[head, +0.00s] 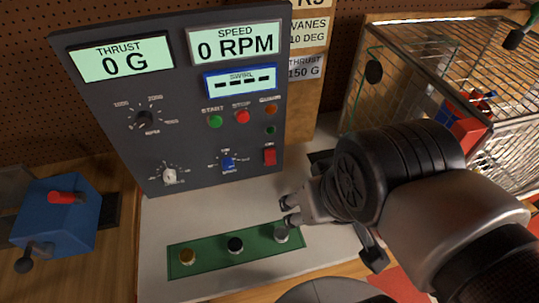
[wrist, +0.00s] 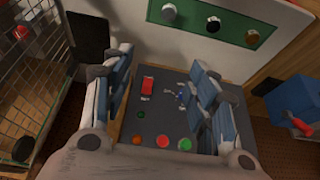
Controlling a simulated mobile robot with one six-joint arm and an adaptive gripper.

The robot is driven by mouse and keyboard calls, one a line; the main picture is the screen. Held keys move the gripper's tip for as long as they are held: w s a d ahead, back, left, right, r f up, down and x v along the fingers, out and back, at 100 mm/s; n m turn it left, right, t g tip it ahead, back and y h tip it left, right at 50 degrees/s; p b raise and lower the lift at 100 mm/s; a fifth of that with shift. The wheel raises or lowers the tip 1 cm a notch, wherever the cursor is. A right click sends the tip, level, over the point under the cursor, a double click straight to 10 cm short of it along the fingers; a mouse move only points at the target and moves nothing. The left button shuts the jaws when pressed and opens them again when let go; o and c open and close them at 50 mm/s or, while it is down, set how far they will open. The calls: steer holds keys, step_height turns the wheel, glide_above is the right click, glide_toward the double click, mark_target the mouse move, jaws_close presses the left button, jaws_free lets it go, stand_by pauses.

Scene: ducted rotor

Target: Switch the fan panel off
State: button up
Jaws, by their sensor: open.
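The dark fan panel (head: 190,140) stands upright at the back of the bench. Its displays read THRUST 0 G and SPEED 0 RPM, with dashes under SWIRL. A red rocker switch (head: 269,156) sits at its lower right; it also shows in the wrist view (wrist: 147,86), and I cannot tell its position. Above it are a dark green lamp (head: 270,130), an orange lamp (head: 270,109), the red STOP button (head: 242,117) and the green START button (head: 215,122). My gripper (head: 289,211) is open and empty, in front of and below the switch. In the wrist view, the switch shows between the fingers (wrist: 162,75).
A green strip (head: 210,252) with yellow, black and silver round pieces lies on the white board below the panel. A blue block with a red handle (head: 62,215) is at left. A wire cage (head: 440,70) stands at right, beyond my arm.

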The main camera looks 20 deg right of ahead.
steer(key=shift+c, duration=0.5)
jaws_close()
stand_by(1.4)
